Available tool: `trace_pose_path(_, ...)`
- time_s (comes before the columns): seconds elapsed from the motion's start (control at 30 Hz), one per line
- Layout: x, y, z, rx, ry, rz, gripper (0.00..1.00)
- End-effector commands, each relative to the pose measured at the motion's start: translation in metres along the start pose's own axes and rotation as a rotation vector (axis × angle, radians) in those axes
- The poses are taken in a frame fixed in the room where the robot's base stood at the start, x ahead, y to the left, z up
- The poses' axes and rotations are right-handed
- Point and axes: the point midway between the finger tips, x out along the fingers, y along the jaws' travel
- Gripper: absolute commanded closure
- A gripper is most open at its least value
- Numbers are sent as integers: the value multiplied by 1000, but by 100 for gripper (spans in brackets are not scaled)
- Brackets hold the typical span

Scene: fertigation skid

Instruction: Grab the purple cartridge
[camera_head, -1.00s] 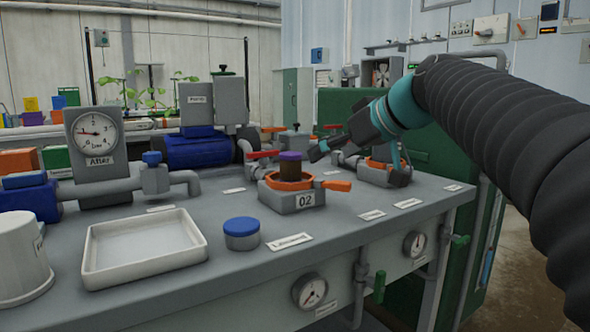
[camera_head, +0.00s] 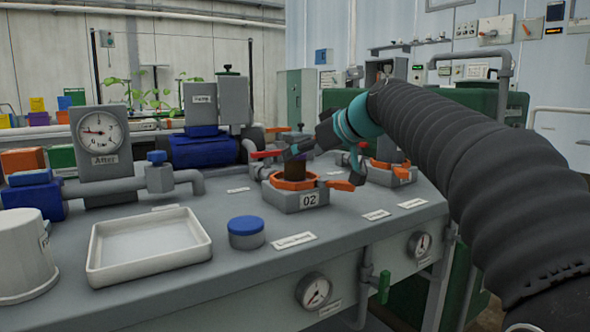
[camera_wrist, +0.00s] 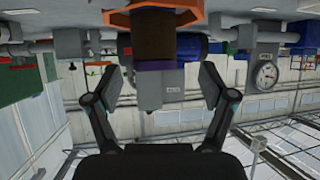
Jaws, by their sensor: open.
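The purple cartridge has a dark brown body (camera_head: 295,169) and a purple cap, and stands upright in the orange-ringed holder labelled 02 (camera_head: 310,200). My gripper (camera_head: 323,160) is at the cartridge's top, and its finger partly hides the cap in the head view. The upside-down wrist view shows the purple cap (camera_wrist: 153,66) between my two open fingers (camera_wrist: 162,84), with a visible gap on each side. The brown body (camera_wrist: 153,38) rises above the cap in that picture. My fingers are not closed on it.
A second orange-ringed holder (camera_head: 400,172) stands to the right. A white tray (camera_head: 150,262), a blue-lidded round container (camera_head: 246,233) and a pressure gauge (camera_head: 98,132) are at left. A red-handled valve (camera_head: 267,154) stands close behind the cartridge.

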Motion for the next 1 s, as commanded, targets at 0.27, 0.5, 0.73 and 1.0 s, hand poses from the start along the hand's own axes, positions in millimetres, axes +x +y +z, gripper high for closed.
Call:
trace_pose_path(0.27, 37, 6, 6, 1, -1, -2, 18)
trace_pose_path(0.5, 47, 6, 5, 0, 0, 0, 18)
trace_pose_path(0.73, 47, 6, 6, 1, -1, 0, 53)
trace_pose_path(1.0, 47, 6, 5, 0, 0, 0, 87)
